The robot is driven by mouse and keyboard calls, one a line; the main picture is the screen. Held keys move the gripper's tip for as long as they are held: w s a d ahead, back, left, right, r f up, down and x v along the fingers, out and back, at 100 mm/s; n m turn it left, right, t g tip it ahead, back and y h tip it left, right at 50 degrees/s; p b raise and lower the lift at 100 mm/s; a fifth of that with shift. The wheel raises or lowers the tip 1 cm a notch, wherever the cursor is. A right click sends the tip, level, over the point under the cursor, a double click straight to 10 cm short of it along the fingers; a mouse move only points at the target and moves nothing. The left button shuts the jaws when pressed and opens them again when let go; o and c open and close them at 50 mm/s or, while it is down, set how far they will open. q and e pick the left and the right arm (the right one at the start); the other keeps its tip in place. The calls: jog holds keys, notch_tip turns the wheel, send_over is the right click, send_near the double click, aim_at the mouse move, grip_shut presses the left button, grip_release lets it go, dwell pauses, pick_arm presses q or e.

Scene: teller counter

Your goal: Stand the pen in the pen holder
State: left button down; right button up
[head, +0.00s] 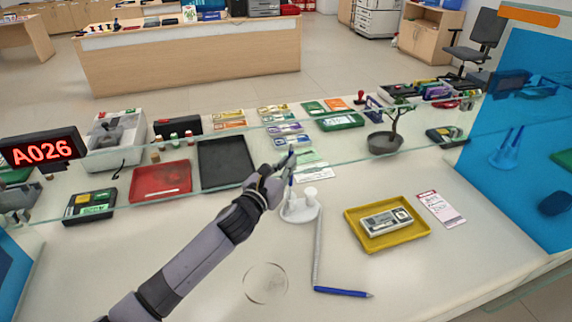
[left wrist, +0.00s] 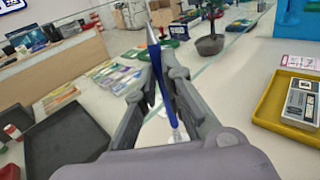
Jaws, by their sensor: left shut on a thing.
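My left gripper (head: 284,172) is shut on a blue pen (head: 291,180). The pen stands roughly upright between the fingers in the left wrist view (left wrist: 158,75), with a grey pointed end at the top. The white pen holder (head: 299,213), with a round base, is on the counter just right of and below the gripper in the head view. The pen's lower end shows close to the holder; I cannot tell whether it touches. A second blue pen (head: 343,292) lies on the counter by the end of a pale cord (head: 318,250) running from the holder. My right gripper is not in view.
A yellow tray (head: 352,228) holding a boxed item is right of the holder, beside a paper slip (head: 441,209). A clear glass screen crosses the counter. Behind are a black tray (head: 226,165), a red tray (head: 160,182) and a potted plant (head: 385,143).

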aim_at(290, 180)
pick_arm(q)
jog(key=shift+f+b, duration=2.6)
jog(key=shift+f, duration=0.85)
jog(key=c, duration=1.6)
grip_release()
jog(key=shift+c, duration=0.2)
jog(key=v, duration=1.2)
